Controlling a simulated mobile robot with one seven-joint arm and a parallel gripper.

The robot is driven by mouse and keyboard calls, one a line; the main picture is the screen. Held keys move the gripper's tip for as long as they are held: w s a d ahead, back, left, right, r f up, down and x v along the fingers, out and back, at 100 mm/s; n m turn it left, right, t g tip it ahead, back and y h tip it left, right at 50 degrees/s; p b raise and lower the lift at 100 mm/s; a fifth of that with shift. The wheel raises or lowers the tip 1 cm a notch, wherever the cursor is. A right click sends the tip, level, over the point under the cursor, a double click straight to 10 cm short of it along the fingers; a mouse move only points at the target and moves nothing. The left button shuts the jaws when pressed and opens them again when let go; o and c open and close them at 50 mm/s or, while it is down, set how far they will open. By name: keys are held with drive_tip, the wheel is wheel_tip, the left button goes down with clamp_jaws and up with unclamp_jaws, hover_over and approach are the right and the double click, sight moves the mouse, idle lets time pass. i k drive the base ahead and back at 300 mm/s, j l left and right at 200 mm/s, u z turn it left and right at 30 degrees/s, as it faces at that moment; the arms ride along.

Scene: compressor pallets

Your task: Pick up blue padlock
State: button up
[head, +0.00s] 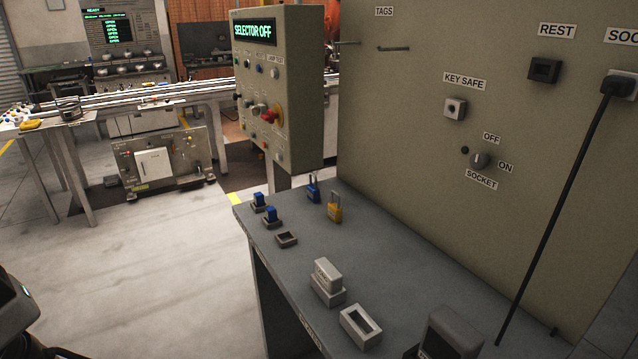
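A blue padlock (313,190) stands upright near the back edge of the grey bench (395,262), close to the panel wall, with its shackle up. The two look slightly apart. Only a dark part of what appears to be my own body shows at the lower left edge. My gripper's fingers are not seen, and nothing touches the blue padlock.
Two blue pieces (271,214) sit in dark holders at the bench's left edge, with an empty holder (286,240) nearer. Pale blocks (327,275) and an open frame (360,325) lie further forward. A control box (280,85) stands behind.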

sight(313, 193)
drive_tip(key=i+j+z, duration=0.25)
drive_tip(key=i+j, duration=0.15)
drive_tip(key=j, duration=0.2)
drive_tip(key=i+j+z, duration=0.1)
drive_tip(key=j, duration=0.25)
drive_tip(key=i, duration=0.1)
